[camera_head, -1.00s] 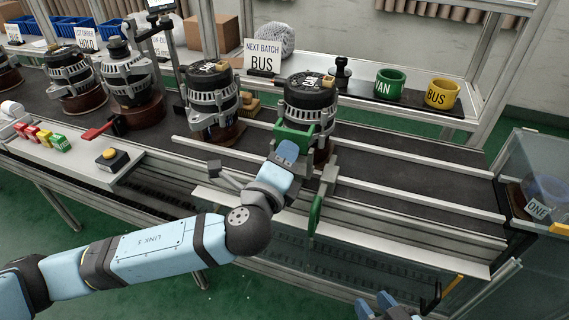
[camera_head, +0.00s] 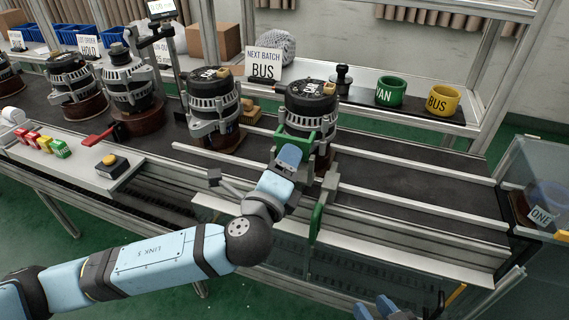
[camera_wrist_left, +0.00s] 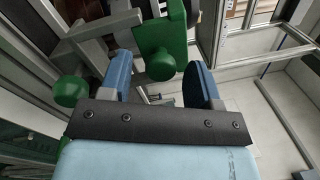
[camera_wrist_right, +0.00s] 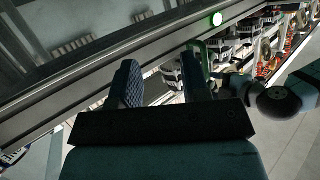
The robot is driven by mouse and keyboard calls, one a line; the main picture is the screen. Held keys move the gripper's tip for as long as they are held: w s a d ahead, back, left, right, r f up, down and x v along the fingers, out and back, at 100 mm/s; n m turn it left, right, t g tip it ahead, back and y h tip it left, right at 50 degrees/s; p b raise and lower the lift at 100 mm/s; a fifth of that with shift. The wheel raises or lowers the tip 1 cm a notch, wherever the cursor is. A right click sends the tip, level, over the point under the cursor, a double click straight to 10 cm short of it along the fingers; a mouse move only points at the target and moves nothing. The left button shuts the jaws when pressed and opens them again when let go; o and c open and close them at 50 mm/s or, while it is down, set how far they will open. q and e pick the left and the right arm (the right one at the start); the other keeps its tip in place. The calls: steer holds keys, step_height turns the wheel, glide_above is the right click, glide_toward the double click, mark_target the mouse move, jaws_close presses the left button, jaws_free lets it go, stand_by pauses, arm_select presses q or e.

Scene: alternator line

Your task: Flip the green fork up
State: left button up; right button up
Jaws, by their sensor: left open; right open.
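A green fork (camera_head: 296,137) stands in front of an alternator (camera_head: 311,103) on the line. A green curved bar (camera_head: 317,222) hangs below it at the conveyor's front edge; I cannot tell whether the two are one piece. In the left wrist view a green block (camera_wrist_left: 163,30) with a round end lies just beyond my left gripper (camera_wrist_left: 160,78), and a green knob (camera_wrist_left: 70,91) is left of the fingers. My left gripper (camera_head: 288,155) is open at the fork; contact is unclear. My right gripper (camera_head: 385,304) is open and empty, low in front of the conveyor.
Rails (camera_head: 420,178) run along the conveyor right of the fork, where the belt is clear. Several alternators stand to the left. A shelf behind holds a green cup (camera_head: 391,91), a yellow cup (camera_head: 443,100) and a BUS sign (camera_head: 263,63). A glass box (camera_head: 540,190) is at right.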

arm_select(q)
steer(key=p+v, duration=0.1)
steer(key=v, duration=1.2)
steer(key=shift+s, duration=0.35)
arm_select(e)
steer(key=f, duration=0.1)
steer(key=s+d+f+g+h, duration=0.1)
steer(key=shift+s+d+f, duration=0.2)
steer(key=shift+f, duration=0.1)
arm_select(q)
steer(key=shift+a+f, duration=0.1)
arm_select(e)
steer(key=shift+w+d+r, duration=0.1)
